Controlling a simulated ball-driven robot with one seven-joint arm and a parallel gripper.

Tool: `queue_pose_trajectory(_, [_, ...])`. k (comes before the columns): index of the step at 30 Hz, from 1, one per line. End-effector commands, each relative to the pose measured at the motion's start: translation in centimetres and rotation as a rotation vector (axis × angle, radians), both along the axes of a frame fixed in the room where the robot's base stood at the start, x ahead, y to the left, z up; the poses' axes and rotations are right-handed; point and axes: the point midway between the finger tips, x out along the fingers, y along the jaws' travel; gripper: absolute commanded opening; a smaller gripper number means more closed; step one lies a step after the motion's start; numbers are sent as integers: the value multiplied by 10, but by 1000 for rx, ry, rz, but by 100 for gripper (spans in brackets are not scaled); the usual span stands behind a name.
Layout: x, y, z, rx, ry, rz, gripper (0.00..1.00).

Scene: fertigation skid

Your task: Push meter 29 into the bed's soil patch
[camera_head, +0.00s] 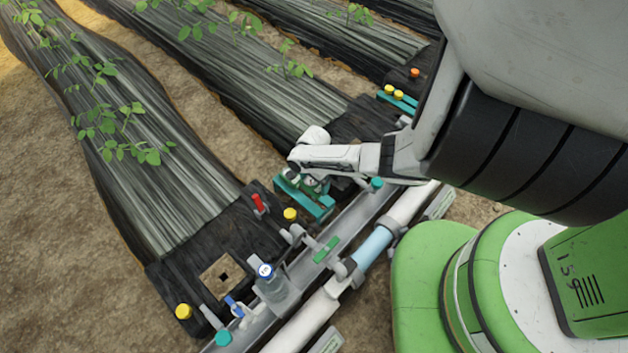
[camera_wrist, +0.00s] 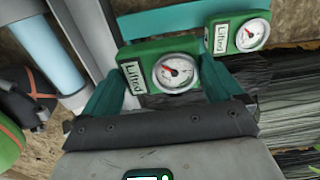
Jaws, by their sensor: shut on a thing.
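My gripper (camera_wrist: 160,88) has its two teal fingers on either side of a green meter (camera_wrist: 165,70) with a round white dial and a label reading "Lifted". No number 29 is legible. A second green meter (camera_wrist: 238,36), with the same label, sits to the right against a teal holder (camera_wrist: 165,22). In the head view my gripper (camera_head: 312,184) is over the teal holder (camera_head: 320,207), with the held meter partly hidden.
A clear bottle (camera_head: 271,286) with a blue-and-white cap stands on the grey channel beside the patch. A green-handled valve (camera_head: 326,249), a red lever (camera_head: 258,203) and a yellow cap (camera_head: 290,214) lie between. A pipe (camera_head: 372,247) runs along the front.

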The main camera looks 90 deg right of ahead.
Motion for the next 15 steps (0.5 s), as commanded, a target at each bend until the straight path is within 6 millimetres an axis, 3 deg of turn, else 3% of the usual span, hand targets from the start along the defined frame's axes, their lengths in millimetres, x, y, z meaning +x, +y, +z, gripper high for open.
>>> queue_pose_trajectory(15, [0, 0, 32, 1, -1, 1, 60])
